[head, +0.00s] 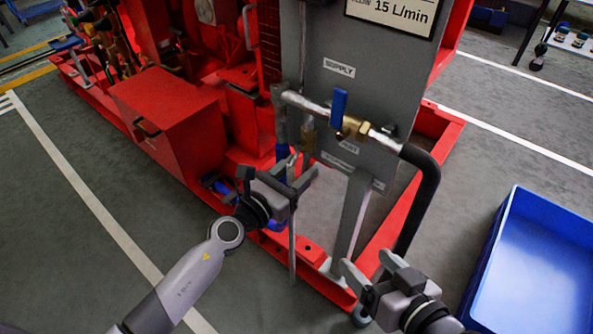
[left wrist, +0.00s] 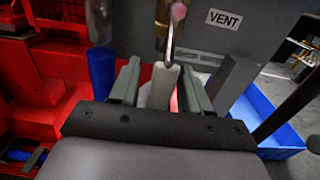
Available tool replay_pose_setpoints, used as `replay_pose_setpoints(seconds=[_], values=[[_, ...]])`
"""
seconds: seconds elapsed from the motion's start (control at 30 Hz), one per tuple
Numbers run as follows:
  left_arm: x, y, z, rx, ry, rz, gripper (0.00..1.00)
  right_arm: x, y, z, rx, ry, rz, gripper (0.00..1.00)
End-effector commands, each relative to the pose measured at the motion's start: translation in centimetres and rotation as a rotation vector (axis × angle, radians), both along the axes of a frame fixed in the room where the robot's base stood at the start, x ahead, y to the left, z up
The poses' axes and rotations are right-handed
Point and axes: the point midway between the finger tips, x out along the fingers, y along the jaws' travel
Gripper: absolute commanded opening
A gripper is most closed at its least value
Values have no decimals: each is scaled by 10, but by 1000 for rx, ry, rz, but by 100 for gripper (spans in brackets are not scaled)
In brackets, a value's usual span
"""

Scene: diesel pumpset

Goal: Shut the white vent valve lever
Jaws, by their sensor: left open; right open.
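The white vent valve lever (left wrist: 162,88) hangs down from a brass valve (left wrist: 166,32) in the left wrist view, beside the VENT label (left wrist: 223,18). My left gripper (left wrist: 161,72) is open, with one finger on each side of the lever and a gap showing on both sides. In the head view my left gripper (head: 303,172) is at the lower left of the grey panel, and I cannot make out the white lever there. My right gripper (head: 367,265) is open and empty, low in front of the panel.
A blue-handled valve (head: 340,107) sits on the supply pipe, with a black hose (head: 430,185) curving down to its right. A red box (head: 165,105) and a blue bin (head: 490,245) flank the area.

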Motion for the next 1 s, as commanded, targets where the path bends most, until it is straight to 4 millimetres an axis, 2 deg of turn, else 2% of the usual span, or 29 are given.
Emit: replay_pose_setpoints(seconds=[0.13, 0.17, 0.2, 0.3, 0.53, 0.8, 1.0], values=[[0, 0, 0, 0, 0, 0, 47, 0, 0, 0, 1, 0, 0, 76], [0, 0, 0, -1, 1, 0, 44, 0, 0, 0, 1, 0, 0, 76], [0, 0, 0, -1, 1, 0, 31, 0, 0, 0, 1, 0, 0, 76], [0, 0, 0, -1, 1, 0, 0, 0, 0, 0, 1, 0, 0, 76], [2, 3, 0, 35, -25, -1, 0, 0, 0, -1, 2, 1, 0, 76], [15, 20, 6, 317, -232, -2, 0, 1, 2, -1, 14, 1, 4, 76], [18, 25, 9, 405, -297, -1, 0, 3, 2, 3, 10, -7, 3, 76]])
